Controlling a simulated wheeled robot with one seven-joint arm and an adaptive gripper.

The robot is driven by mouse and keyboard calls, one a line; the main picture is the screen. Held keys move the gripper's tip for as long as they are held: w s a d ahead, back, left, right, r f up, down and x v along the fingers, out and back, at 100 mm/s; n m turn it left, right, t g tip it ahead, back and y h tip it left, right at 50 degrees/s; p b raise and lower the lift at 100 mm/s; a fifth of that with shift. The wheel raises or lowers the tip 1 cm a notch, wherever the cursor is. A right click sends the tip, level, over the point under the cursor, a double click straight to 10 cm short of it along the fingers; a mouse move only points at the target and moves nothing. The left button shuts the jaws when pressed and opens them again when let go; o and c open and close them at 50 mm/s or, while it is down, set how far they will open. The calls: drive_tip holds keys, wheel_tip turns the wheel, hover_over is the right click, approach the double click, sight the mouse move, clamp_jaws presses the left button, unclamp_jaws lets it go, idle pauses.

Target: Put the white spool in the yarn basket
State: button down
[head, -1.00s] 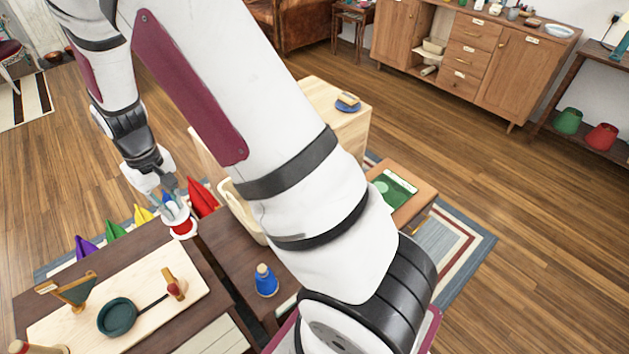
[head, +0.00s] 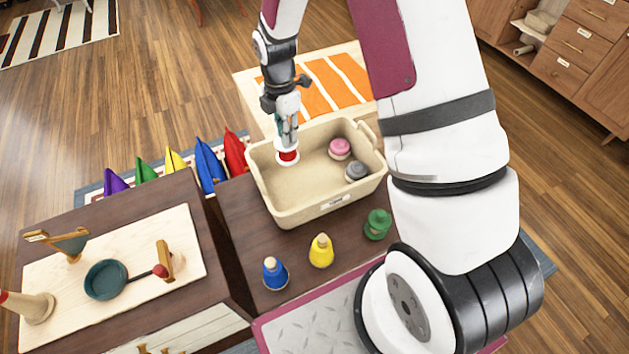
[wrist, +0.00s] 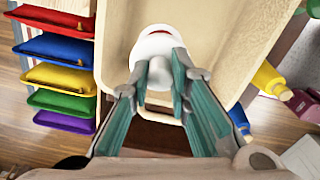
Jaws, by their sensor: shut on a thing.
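The white spool (head: 288,157), with a red band, is held between the fingers of my gripper (head: 287,140). It also shows in the wrist view (wrist: 155,50), where the fingers (wrist: 165,92) close around its white knob. The yarn basket (head: 312,212) is a cream, open bin on the dark table. In the head view the spool appears over the basket's back left part; its height relative to the rim is hard to tell. A pink spool (head: 340,149) and a grey spool (head: 357,171) lie in the basket's right part.
Blue (head: 275,274), yellow (head: 321,251) and green (head: 377,224) pieces stand on the table in front of the basket. A board with a teal pan (head: 106,280) is at left. Several coloured bags (head: 208,165) stand behind. The basket's left and front floor is clear.

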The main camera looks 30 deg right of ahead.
sight(286, 158)
drive_tip(key=shift+w+f+n, duration=0.2)
drive_tip(key=shift+f+n, duration=0.3)
drive_tip(key=shift+n, duration=0.2)
drive_tip(key=shift+a+f, duration=0.15)
drive_tip(key=shift+f, duration=4.65)
drive_tip(key=shift+f, duration=0.1)
drive_tip(key=c, duration=1.5)
unclamp_jaws()
